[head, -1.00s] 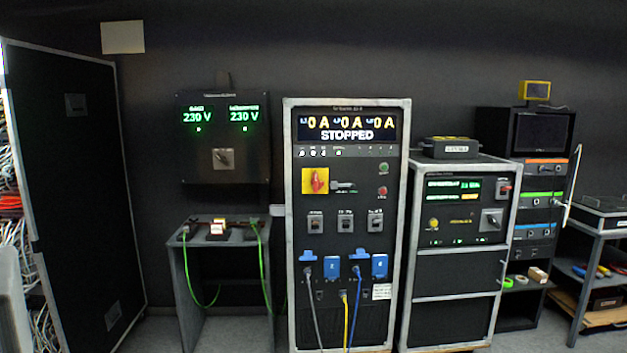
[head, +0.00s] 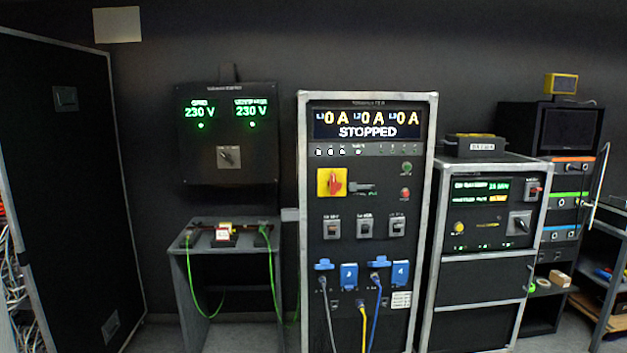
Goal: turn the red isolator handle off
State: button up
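The red isolator handle (head: 333,182) sits on a yellow square plate (head: 323,189) at the upper left of the central cabinet's front. The handle looks roughly upright, perhaps a little tilted; its exact angle is too small to tell. The central cabinet (head: 430,170) has a light metal frame. Its display (head: 367,125) reads 0 A three times and STOPPED. A green button (head: 407,166) and a red button (head: 405,194) sit to the right of the handle. My gripper is not in view.
A wall panel (head: 228,135) showing 230 V twice hangs left, above a small table (head: 182,246) with green cables. A second cabinet (head: 480,270) stands close on the right. Grey, yellow and blue cables hang from the central cabinet's lower front. A tall black case (head: 70,180) stands far left.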

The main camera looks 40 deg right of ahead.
aim_at(334, 186)
jog(key=u, duration=0.15)
jog(key=i, duration=1.1)
jog(key=z, duration=0.2)
